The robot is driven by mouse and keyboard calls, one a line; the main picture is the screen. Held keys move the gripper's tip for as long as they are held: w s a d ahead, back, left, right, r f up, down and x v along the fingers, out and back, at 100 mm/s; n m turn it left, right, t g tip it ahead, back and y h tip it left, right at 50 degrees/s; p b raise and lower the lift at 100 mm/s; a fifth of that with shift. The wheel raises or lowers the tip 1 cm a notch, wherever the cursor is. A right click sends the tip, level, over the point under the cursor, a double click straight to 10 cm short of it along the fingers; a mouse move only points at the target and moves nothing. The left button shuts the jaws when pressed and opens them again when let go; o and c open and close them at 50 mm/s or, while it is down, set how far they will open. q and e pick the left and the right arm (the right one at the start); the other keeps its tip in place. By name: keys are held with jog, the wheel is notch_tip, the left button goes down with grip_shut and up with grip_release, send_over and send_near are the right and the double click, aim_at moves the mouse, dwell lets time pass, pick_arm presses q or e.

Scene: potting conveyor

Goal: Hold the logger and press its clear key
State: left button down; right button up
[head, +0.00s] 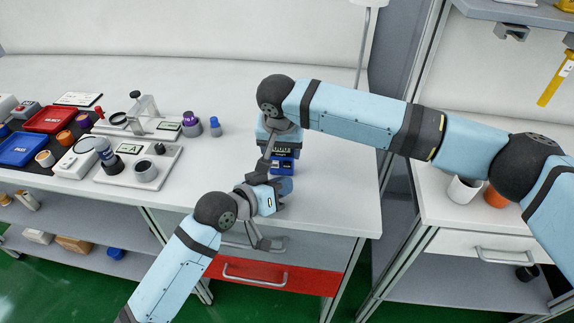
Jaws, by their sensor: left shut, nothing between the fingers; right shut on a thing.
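The logger (283,165) is a small blue device with a dark display on its upper part. It is near the right end of the white bench, and its keys are too small to tell apart. My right gripper (270,147) comes from above and is shut on the logger. My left gripper (262,174) is shut and empty, just left of the logger's lower part. I cannot tell whether its fingertips touch the logger. The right gripper and wrist cover part of the logger's left and upper side.
A red tray (50,119) and a blue tray (22,148) lie at the far left. A white instrument board (130,178) with dark-topped pieces is left of centre. Below the bench is a red drawer (310,281). The bench right of the logger is clear.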

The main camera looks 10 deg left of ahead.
pick_arm(q)
jog(key=shift+s, duration=1.85)
pick_arm(e)
jog(key=o, duration=0.9)
